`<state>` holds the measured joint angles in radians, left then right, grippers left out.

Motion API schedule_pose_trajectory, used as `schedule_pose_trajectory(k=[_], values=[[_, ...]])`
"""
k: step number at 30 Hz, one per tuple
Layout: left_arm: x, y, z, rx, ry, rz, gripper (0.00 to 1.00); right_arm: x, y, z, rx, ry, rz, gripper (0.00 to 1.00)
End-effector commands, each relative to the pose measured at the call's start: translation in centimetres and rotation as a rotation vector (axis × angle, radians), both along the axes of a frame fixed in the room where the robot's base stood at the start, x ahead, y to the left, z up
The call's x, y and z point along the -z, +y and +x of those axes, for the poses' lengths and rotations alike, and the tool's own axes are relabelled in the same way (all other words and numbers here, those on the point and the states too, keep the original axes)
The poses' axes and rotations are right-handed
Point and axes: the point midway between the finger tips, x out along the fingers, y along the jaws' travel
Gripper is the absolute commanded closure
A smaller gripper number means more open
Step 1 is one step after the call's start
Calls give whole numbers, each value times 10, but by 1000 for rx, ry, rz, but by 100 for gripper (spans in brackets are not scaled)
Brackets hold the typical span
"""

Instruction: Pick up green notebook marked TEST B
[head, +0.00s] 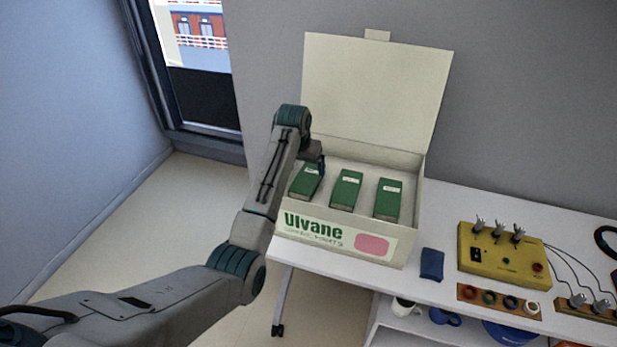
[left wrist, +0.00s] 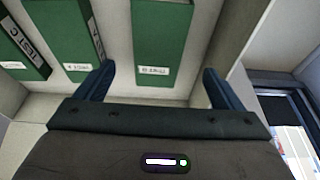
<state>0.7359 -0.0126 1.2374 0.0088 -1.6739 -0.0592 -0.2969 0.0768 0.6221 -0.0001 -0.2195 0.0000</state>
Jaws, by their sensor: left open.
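Three green notebooks stand in a row in the open white box marked Ulvane (head: 413,215): a left one (head: 307,182), a middle one (head: 346,190) and a right one (head: 388,200). Each has a small white label, too small to read in the head view. My left gripper (head: 320,166) is at the left notebook, partly covering it. In the left wrist view, my open gripper (left wrist: 158,72) has its fingers on either side of one green notebook (left wrist: 162,35). Its upside-down label seems to read TEST B, but I cannot be sure. My right gripper is not in view.
The box's raised lid (head: 375,90) stands behind the notebooks, and its walls surround them. On the white table (head: 440,205) to the right are a dark blue object (head: 432,264), a yellow switch panel (head: 500,257) and a strip of rings (head: 498,301). Mugs sit on a lower shelf.

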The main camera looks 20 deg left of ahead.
Motion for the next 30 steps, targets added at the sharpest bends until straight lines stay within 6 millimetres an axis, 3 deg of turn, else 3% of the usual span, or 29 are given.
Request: schedule_pose_trajectory(k=[6,16,27,28,30], values=[[17,-1,6,0,0,0,11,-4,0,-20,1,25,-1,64],[53,-4,19,0,3,0,11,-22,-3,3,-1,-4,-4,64],[66,-4,23,0,0,0,11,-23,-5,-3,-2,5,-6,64],[66,-4,23,0,0,0,13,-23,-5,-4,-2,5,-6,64],[65,-4,23,0,0,0,27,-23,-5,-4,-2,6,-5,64]])
